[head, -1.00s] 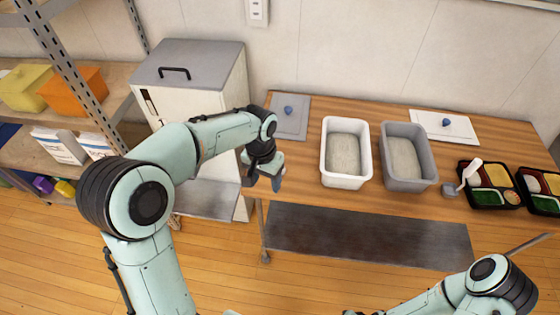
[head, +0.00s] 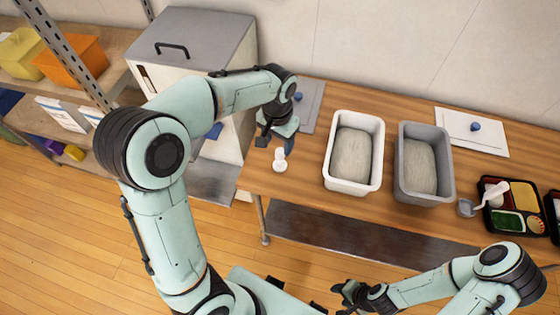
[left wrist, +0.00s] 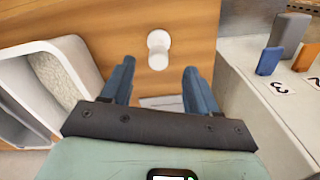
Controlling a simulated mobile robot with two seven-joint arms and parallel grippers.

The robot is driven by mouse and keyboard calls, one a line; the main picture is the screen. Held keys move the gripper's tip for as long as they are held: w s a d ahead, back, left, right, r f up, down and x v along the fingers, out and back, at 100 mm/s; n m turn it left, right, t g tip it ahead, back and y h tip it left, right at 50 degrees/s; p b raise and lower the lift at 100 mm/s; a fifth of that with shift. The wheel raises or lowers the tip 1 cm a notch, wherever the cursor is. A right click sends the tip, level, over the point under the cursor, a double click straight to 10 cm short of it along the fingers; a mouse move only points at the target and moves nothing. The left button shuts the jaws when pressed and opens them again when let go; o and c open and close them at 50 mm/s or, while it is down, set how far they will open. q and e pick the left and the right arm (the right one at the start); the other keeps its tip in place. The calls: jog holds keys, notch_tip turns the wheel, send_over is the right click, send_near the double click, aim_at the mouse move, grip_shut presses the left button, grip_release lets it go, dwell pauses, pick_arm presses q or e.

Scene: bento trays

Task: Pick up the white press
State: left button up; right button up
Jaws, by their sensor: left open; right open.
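The white press (head: 279,160) is a small knob-shaped piece standing on the wooden table near its left front edge. In the left wrist view the press lies between the lines of the two blue fingers (left wrist: 159,68). My right gripper (head: 350,295) is open, low in the head view, away from the table top.
A white tub (head: 375,125) and a grey tub (head: 445,140), both with pale contents, stand right of the press. Grey (head: 313,95) and white (head: 488,143) lids lie behind. Bento trays (head: 485,218) sit at the right. A white cabinet (head: 232,150) stands left of the table.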

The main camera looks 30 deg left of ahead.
aim_at(280, 151)
pick_arm(q)
jog(key=shift+w+f, duration=0.2)
jog(key=shift+f, duration=0.45)
jog(key=f, duration=0.5)
jog(key=shift+w, duration=0.3)
jog(key=shift+c, duration=0.3)
grip_shut()
